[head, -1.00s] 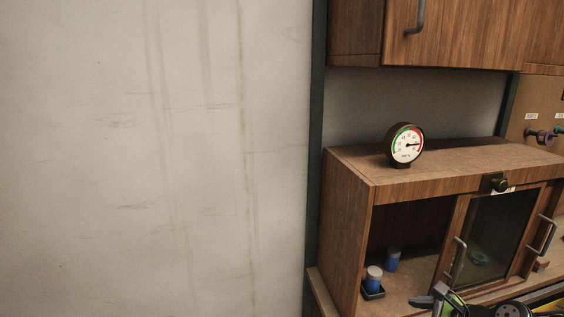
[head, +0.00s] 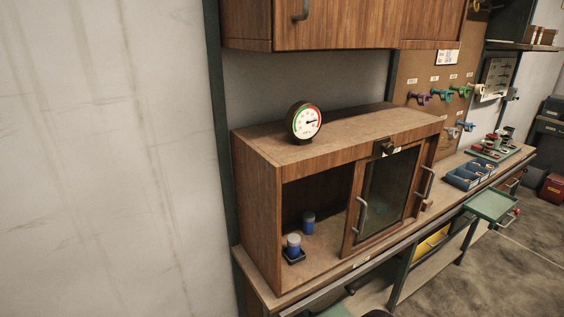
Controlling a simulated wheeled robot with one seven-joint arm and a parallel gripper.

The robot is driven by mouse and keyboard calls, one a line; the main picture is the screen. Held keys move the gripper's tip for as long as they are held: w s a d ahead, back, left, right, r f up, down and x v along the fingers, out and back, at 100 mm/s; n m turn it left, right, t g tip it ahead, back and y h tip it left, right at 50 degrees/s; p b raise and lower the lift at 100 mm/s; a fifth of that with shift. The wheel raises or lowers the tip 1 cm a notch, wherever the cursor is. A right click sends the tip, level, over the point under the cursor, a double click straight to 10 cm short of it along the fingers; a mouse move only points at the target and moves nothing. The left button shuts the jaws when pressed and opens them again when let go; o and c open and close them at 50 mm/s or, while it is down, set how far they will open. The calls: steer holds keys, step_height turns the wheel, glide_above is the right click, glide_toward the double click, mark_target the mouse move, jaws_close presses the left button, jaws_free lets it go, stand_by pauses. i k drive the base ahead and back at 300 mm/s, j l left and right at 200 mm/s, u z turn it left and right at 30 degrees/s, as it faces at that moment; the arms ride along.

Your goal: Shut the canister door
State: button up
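A wooden cabinet (head: 258,212) stands on the bench against the wall. Its left half is open and shows two blue canisters with pale lids. One canister (head: 293,244) stands in a small black tray (head: 294,258) near the front, and the other canister (head: 308,222) stands further back. A wood-framed glass door (head: 383,191) covers the right half, with a grey handle (head: 362,215) on its left edge. A second handle (head: 426,183) is at the right end. My gripper cannot be made out in the head view.
A round gauge (head: 304,122) stands on the cabinet, and a dark knob (head: 384,147) is on its front top edge. A blue bin (head: 468,175) and a green tray (head: 492,205) are to the right. Upper cabinets (head: 345,25) hang above. Open floor (head: 500,265) lies at lower right.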

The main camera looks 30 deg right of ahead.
mark_target(358, 166)
steer(key=z, duration=1.55)
steer(key=i+l+u, duration=0.25)
steer(key=i, duration=0.2)
steer(key=i+l+u, duration=0.25)
steer(key=i+l, duration=0.05)
steer(key=i, duration=0.1)
